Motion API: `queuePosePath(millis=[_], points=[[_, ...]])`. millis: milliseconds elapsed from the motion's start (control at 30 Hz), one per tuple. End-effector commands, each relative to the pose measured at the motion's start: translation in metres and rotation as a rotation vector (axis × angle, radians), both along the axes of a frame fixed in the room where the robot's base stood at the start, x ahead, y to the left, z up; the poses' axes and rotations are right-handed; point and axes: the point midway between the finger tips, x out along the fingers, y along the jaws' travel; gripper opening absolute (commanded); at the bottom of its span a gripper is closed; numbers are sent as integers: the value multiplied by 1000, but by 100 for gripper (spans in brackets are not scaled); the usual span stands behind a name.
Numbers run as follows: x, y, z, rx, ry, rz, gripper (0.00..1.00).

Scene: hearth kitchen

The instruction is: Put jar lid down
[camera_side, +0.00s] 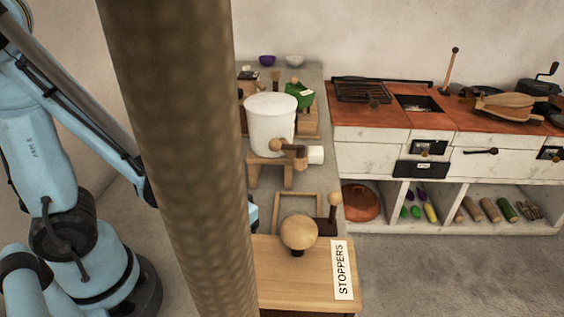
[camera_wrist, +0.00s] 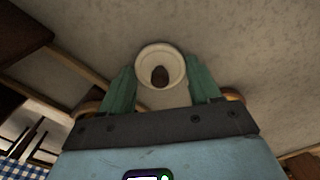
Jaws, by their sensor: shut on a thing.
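The jar lid (camera_wrist: 147,63) shows in the wrist view as a round cream disc with a dark centre. My gripper (camera_wrist: 162,78) has its two green fingers closed on either side of the lid and holds it. In the side view a thick brown post hides my gripper and the lid. A large white crock (camera_side: 270,128) stands on a wooden stand there; I cannot tell whether it is the lid's jar.
A wooden tap and a white cup (camera_side: 315,155) are at the crock's front. A red-topped counter (camera_side: 440,122) with pans and tools stands at right.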

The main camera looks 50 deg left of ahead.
Motion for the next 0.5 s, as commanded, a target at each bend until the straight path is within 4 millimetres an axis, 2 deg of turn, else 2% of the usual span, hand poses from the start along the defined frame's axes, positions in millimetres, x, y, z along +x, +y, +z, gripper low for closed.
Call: queuePosePath(millis=[367,400,500], points=[[0,0,-3,0,0,0,34],[0,0,-3,0,0,0,67],[0,0,-3,0,0,0,82]])
